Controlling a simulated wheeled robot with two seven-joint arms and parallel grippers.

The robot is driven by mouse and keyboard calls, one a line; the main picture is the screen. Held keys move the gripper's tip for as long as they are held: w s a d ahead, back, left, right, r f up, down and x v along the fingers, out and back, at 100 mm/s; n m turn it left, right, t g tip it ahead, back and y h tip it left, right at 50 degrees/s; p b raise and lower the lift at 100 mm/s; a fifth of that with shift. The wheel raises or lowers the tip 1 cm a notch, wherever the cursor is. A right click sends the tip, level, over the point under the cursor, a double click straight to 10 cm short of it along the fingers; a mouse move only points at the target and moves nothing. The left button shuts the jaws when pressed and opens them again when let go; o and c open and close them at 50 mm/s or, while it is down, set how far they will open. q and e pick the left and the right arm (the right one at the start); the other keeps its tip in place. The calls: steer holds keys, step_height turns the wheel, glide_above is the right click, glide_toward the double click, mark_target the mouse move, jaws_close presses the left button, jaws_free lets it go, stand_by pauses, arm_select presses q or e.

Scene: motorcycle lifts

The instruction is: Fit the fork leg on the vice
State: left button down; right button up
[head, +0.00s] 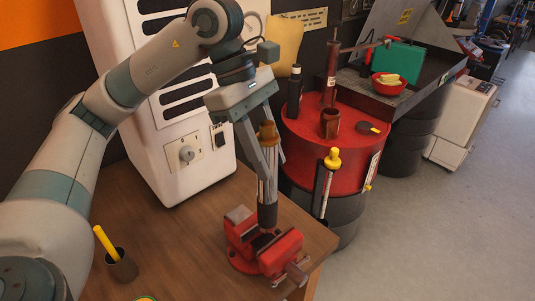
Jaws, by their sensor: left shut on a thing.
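The fork leg (267,213) is upright, with a brownish cap on top, a silver upper tube and a dark lower end. My left gripper (270,180) is shut on it, its fingers pointing down along the tube. The red vice (285,257) sits near the corner of the wooden bench, below the gripper. The fork leg's lower end is at the vice's jaws; I cannot tell whether it rests between them or hangs just above. My right gripper is out of view.
A cup with a yellow-handled tool (122,265) is at the front left. A red drum (305,145) with bottles and a can stands beyond the bench's right edge. Bench space left of the vice is clear.

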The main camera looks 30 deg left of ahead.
arm_select(q)
steer(key=shift+f, duration=0.2)
steer(key=shift+f+b, duration=0.65)
steer(key=shift+f, duration=0.35)
steer(key=shift+f+b, duration=0.6)
steer(key=shift+b, duration=0.1)
steer(key=shift+f, duration=0.15)
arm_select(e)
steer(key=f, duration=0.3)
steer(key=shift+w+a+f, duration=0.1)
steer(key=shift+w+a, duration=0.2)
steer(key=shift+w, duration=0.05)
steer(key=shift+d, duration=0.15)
arm_select(q)
steer(key=shift+d+b, duration=0.1)
steer(key=shift+b, duration=0.5)
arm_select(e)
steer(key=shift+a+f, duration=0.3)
